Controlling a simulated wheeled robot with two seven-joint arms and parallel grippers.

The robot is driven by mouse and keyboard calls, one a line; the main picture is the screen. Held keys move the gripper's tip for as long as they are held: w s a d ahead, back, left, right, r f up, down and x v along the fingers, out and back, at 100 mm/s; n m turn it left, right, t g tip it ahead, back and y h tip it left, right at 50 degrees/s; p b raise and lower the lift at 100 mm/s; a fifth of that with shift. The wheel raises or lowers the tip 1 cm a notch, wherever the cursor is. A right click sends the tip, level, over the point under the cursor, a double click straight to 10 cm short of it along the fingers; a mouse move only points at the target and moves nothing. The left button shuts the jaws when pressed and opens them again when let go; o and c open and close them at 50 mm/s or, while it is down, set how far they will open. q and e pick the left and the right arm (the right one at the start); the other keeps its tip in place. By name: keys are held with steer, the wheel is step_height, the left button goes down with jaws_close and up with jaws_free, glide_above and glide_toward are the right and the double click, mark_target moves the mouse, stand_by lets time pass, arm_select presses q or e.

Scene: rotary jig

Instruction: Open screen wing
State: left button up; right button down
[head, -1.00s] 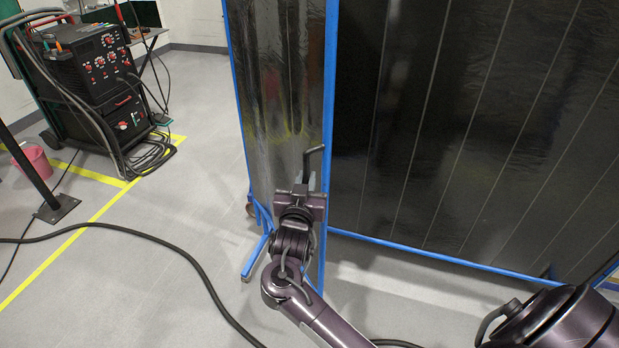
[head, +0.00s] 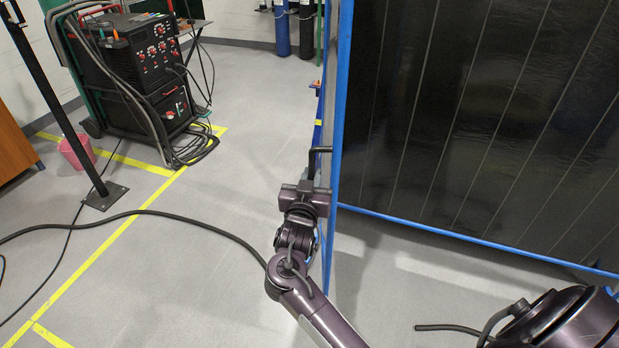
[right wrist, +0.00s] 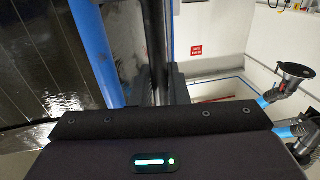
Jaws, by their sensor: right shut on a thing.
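The screen wing (head: 333,130) is a blue-framed panel seen almost edge-on in the head view, joined beside the wide dark strip screen (head: 470,120). A black bent handle (head: 317,152) sticks out from the wing's left face. My right gripper (head: 309,184) is shut on this handle; its fingertips are partly hidden by the gripper body. In the right wrist view, a blue frame post (right wrist: 93,45) and the dark handle bar (right wrist: 156,40) stand beyond the gripper housing. My left gripper is not in view.
A black welding machine (head: 150,60) stands at the back left beside a pink bucket (head: 76,152). A black post on a base plate (head: 106,195) stands nearer. A black cable (head: 190,222) crosses the floor left of my arm. Open floor lies left of the wing.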

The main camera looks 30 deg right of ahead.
steer(key=shift+w+a+r, duration=0.1)
steer(key=shift+w+r, duration=0.05)
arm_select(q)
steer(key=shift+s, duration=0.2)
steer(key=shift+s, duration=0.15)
